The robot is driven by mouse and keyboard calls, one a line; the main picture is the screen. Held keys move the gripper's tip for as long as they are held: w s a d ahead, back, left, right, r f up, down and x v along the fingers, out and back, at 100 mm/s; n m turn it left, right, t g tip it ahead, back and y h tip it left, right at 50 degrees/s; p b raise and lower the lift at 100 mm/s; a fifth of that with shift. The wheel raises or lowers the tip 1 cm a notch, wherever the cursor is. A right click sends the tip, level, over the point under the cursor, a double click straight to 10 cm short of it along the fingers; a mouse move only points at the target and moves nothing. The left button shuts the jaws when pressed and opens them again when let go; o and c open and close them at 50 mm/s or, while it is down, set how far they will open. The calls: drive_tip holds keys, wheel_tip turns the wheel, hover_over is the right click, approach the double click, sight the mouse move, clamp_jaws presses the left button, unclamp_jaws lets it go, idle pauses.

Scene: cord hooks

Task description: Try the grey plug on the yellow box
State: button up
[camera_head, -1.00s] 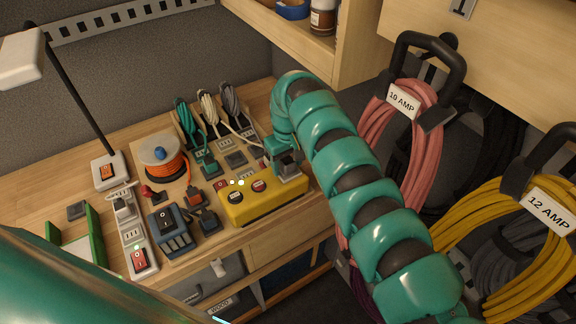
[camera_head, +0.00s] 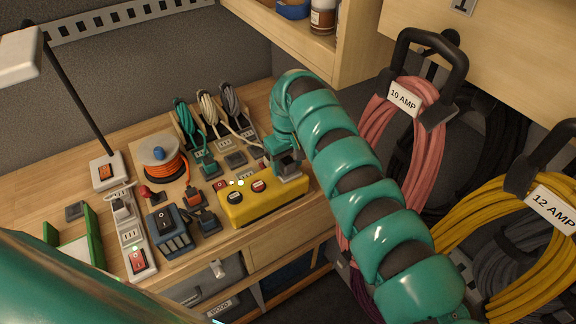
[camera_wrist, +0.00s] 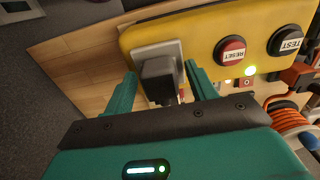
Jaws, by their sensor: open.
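A dark grey plug (camera_wrist: 158,80) sits at that plate, apparently in the socket; how deep is hidden. My gripper (camera_wrist: 160,88) is open, with one finger on each side of the plug and gaps showing. In the head view my gripper (camera_head: 286,160) is over the box's right end, mostly hiding the plug.
Left of the box are a blue switch box (camera_head: 170,232), a power strip (camera_head: 132,232) and an orange cord reel (camera_head: 163,160). Pink (camera_head: 412,135) and yellow (camera_head: 475,225) cord coils hang at the right, near my arm.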

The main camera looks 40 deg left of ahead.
sight(288, 160)
clamp_jaws()
drive_tip(key=shift+r, duration=0.1)
drive_tip(key=shift+r, duration=0.1)
drive_tip(key=shift+r, duration=2.8)
